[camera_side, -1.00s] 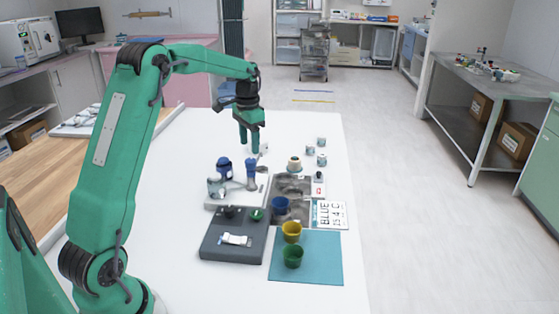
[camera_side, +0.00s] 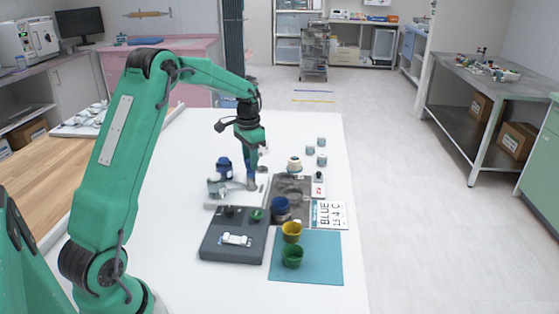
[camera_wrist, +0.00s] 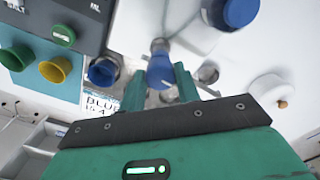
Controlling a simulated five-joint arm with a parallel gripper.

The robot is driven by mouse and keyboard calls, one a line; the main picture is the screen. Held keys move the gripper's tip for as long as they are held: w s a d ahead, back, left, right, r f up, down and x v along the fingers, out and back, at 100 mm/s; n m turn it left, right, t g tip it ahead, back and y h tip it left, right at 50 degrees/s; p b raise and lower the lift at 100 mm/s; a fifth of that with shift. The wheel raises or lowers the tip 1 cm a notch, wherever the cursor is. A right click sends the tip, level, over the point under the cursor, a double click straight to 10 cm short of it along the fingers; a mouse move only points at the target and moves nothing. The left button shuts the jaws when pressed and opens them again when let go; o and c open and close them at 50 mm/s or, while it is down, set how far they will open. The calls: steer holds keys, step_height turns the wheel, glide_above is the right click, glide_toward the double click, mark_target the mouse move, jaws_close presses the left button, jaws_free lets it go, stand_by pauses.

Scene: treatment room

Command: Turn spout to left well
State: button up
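The spout fixture stands on a white base (camera_side: 222,203). Its blue-tipped part (camera_wrist: 160,70) shows between my gripper's fingers in the wrist view. My gripper (camera_side: 252,178) is low over this part in the side view and hides most of it. In the wrist view my gripper (camera_wrist: 160,88) is open, a finger on each side of the blue part; gaps show, and I cannot tell contact. The grey metal basin (camera_side: 292,184) is right of the fixture. A blue cup (camera_side: 280,204) stands at its near part and also shows in the wrist view (camera_wrist: 102,72).
A yellow cup (camera_side: 291,230) and a green cup (camera_side: 292,256) stand on a teal mat (camera_side: 320,262). A dark control box (camera_side: 215,245) is nearby. A "BLUE" card (camera_side: 331,214) lies right of the basin. A blue-topped bottle (camera_side: 223,166) stands left of my gripper. Small jars (camera_side: 321,160) stand behind.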

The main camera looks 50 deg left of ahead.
jaws_close()
steer(key=shift+m, duration=0.4)
steer(key=m, duration=1.7)
steer(key=shift+r, duration=0.1)
steer(key=m, duration=0.7)
